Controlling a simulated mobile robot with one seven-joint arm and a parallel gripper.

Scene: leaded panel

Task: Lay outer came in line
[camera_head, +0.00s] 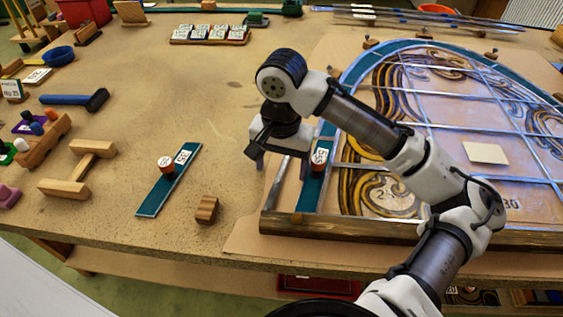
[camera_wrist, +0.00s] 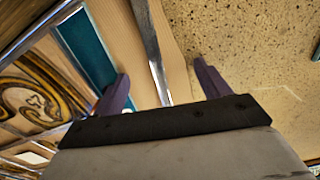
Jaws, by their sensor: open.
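The outer came, a thin grey metal strip (camera_wrist: 150,45), runs lengthwise between the two fingers of my gripper (camera_wrist: 160,88) in the wrist view. In the head view the came (camera_head: 274,188) shows at the panel's left edge, partly hidden by my gripper (camera_head: 265,158). My gripper is open, with a finger on either side of the strip and a gap to each. The leaded panel (camera_head: 440,120) lies to the right, with a teal border piece (camera_head: 312,190) beside the came; this teal piece (camera_wrist: 85,48) also shows left of the strip in the wrist view.
A wooden batten (camera_head: 340,226) lies along the panel's front edge. A blue-handled hammer (camera_head: 75,100) lies farther left. The bench between is mostly clear.

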